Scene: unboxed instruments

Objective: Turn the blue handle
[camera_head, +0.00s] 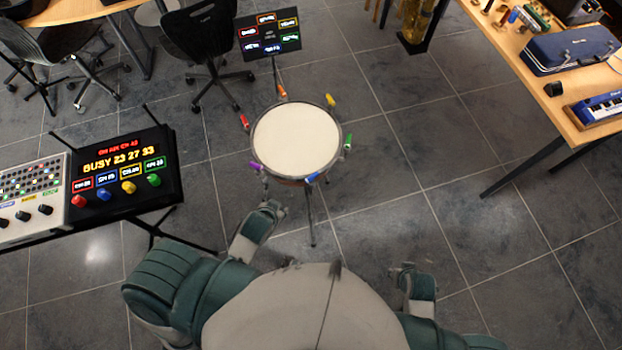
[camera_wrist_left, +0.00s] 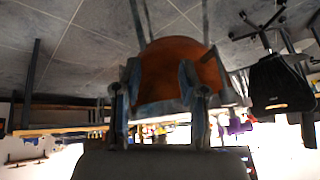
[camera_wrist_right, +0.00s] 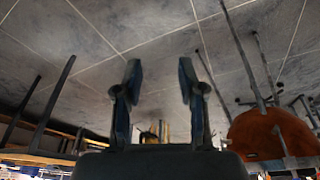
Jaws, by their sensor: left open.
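A drum (camera_head: 297,138) with a white head stands upright on a stand, with several coloured handles around its rim. The blue handle (camera_head: 313,177) is on the near side of the rim, right of the purple handle (camera_head: 256,166). My left gripper (camera_head: 270,208) is just in front of the drum, left of the blue handle and apart from it. In the left wrist view the left gripper (camera_wrist_left: 157,80) is open and empty, with the orange-brown drum shell (camera_wrist_left: 180,52) beyond it. My right gripper (camera_head: 405,268) is lower right of the drum; its wrist view shows it (camera_wrist_right: 159,72) open and empty.
A black panel (camera_head: 125,160) with lit text and coloured knobs, one blue (camera_head: 104,194), stands at the left beside a mixer (camera_head: 30,195). A small lit sign (camera_head: 267,35) stands behind the drum. A wooden table (camera_head: 530,70) is at the right. Floor between is clear.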

